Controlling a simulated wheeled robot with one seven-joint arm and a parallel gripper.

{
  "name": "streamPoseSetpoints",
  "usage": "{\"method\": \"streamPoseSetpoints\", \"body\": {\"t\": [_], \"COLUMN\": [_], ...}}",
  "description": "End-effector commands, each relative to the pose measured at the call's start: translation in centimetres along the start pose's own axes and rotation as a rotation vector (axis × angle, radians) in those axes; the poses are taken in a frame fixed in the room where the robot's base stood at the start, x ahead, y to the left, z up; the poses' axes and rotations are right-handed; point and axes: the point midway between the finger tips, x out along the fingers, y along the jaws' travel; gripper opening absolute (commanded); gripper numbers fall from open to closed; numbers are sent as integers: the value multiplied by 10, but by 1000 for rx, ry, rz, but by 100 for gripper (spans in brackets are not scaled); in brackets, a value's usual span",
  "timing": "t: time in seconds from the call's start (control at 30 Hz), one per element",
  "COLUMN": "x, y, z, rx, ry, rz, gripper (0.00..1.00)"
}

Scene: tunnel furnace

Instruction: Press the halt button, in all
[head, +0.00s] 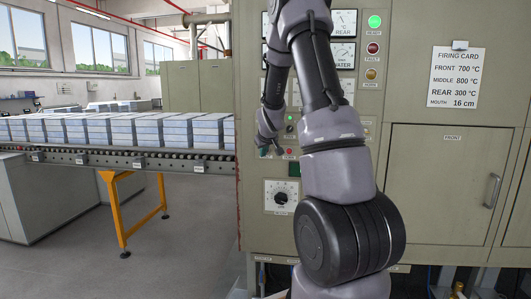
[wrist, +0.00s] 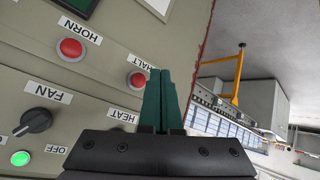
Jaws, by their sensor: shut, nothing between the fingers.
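The halt button (wrist: 137,80) is a red round button on the panel in the wrist view, beside a label reading HALT. My gripper (wrist: 161,72) is shut, its two teal fingers together and empty. The fingertips show just to the right of the halt button, overlapping its right side or nearly so; I cannot tell the depth gap between them. In the head view my gripper (head: 264,152) is at the left part of the furnace panel, partly behind my arm. A small red spot beside it there is too small to identify.
A second red button (wrist: 70,49), labelled HORN, is near the halt button. A FAN knob (wrist: 36,121), a HEAT label (wrist: 124,116) and a lit green button (wrist: 20,158) are close by. A conveyor with stacked blocks (head: 160,133) stands left of the panel.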

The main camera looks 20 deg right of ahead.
Motion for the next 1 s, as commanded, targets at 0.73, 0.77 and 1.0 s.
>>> {"method": "streamPoseSetpoints", "body": {"t": [0.73,0.77,1.0], "x": [15,15,15], "y": [11,11,11], "z": [-11,-11,-11], "rx": [-1,-1,-1], "ry": [0,0,0], "rz": [0,0,0], "gripper": [0,0,0]}}
